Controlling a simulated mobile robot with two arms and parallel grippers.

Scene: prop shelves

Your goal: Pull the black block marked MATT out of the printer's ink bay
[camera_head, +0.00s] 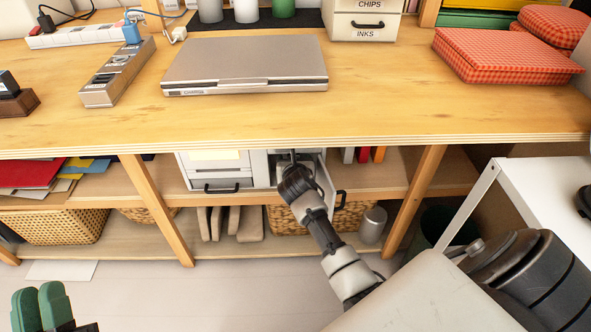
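The white printer (217,172) stands on the shelf under the table, its top cut off from view by the tabletop. A bay at its right side is open, with a white door (325,184) with a black handle swung forward. My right arm reaches in from the lower right, and my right gripper (291,162) is at the bay opening, its fingers too small and hidden to read. The black MATT block cannot be made out. My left gripper (42,306) is at the lower left, far from the printer; its green fingers appear side by side, the gap unclear.
The tabletop edge overhangs the shelf, and slanted wooden legs (157,211) (413,200) flank the printer. Baskets (62,226) and a grey cylinder (373,224) stand below. A white table (545,195) is at right. The floor at front left is mostly clear.

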